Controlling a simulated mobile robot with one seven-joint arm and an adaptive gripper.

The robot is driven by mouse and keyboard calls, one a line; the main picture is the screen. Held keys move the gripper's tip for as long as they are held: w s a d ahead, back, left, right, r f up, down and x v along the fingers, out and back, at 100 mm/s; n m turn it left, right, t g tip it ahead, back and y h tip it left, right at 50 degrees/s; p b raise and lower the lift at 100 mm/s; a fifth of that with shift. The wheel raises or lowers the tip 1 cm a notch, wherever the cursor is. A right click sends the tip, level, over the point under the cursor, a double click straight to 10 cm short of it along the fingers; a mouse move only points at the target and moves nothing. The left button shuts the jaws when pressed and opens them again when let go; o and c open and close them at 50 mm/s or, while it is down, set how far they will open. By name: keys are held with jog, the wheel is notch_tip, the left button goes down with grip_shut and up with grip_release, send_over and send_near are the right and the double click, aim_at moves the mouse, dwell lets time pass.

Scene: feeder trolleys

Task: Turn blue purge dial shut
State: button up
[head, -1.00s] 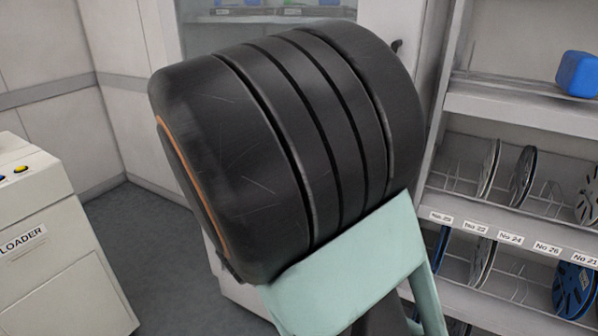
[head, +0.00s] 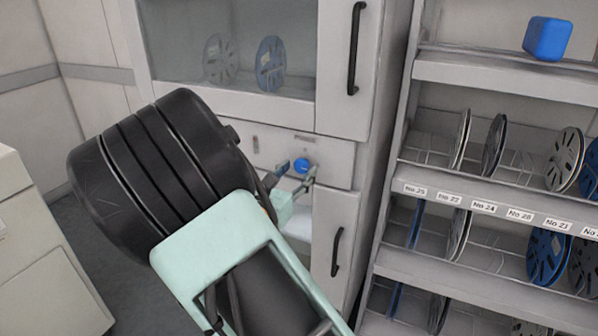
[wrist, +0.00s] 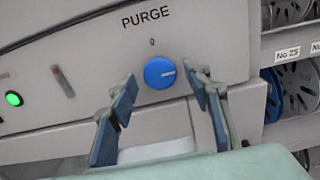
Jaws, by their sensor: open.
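The blue purge dial (wrist: 160,73) sits on the grey panel of the cabinet, under the word PURGE and a small 0 mark. Its pale pointer line points right, away from the 0 mark. The dial also shows in the head view (head: 302,165), near my fingertips. My gripper (wrist: 160,98) is open and empty, with one blue-padded finger to the lower left of the dial and one to its right. In the head view my gripper (head: 294,176) reaches toward the panel. I cannot tell whether any finger touches the dial.
A lit green button (wrist: 13,99) and a red-tipped switch (wrist: 62,80) sit left of the dial. Black handles mark the upper door (head: 354,48) and lower door (head: 336,251). A reel rack (head: 490,205) stands at the right.

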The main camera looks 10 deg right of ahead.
jog(key=shift+w+d, duration=0.45)
jog(key=shift+w, duration=0.1)
jog(key=c, duration=1.1)
jog(key=shift+r, duration=0.1)
